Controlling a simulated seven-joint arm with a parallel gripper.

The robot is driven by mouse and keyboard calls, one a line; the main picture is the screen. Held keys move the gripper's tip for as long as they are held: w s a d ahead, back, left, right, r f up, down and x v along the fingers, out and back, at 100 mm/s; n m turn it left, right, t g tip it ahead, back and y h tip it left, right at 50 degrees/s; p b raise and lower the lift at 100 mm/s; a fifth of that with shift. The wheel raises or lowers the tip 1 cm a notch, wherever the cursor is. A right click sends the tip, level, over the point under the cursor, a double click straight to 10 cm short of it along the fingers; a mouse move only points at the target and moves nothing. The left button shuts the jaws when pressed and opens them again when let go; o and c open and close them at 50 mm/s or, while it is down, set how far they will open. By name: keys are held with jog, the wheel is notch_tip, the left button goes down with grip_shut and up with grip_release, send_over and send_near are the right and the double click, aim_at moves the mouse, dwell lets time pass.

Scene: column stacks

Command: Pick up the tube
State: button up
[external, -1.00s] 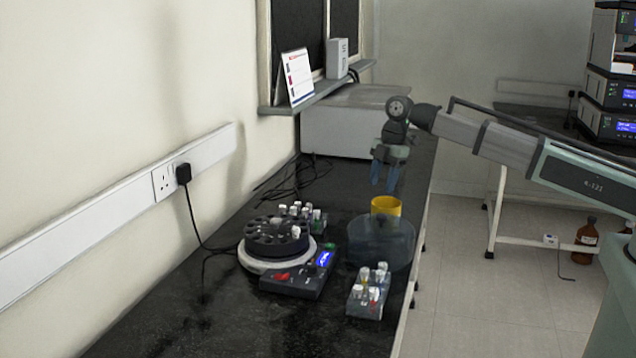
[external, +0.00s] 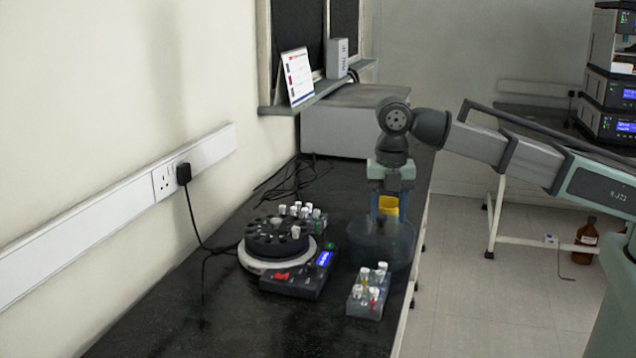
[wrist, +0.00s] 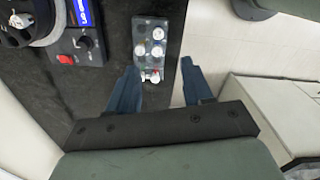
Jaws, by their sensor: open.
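Several small white-capped tubes (external: 374,292) stand in a grey rack (external: 362,309) near the bench's right edge. The same rack shows in the wrist view (wrist: 141,33), with the tube caps (wrist: 157,33) seen from above. More white-capped tubes (external: 304,213) stand in a rack at the back, behind the black carousel (external: 270,240). One tube (external: 296,232) stands in the carousel. Which tube is meant, I cannot tell. My gripper (external: 389,214) is open, pointing down above the bench, behind the front rack. In the wrist view its fingers (wrist: 159,67) are apart with nothing held.
A control box (external: 293,283) adjoins the carousel. The bench front left is clear; the wall is on the left.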

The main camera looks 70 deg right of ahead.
send_over(383, 264)
jog(key=f, duration=0.8)
jog(key=shift+s+a+f, duration=0.1)
jog(key=shift+s+a, duration=0.05)
jog(key=shift+a, duration=0.1)
jog(key=shift+d+f, duration=0.15)
jog(key=shift+f, duration=1.2)
jog(key=shift+d+f, duration=0.1)
jog(key=shift+f, duration=1.25)
grip_shut()
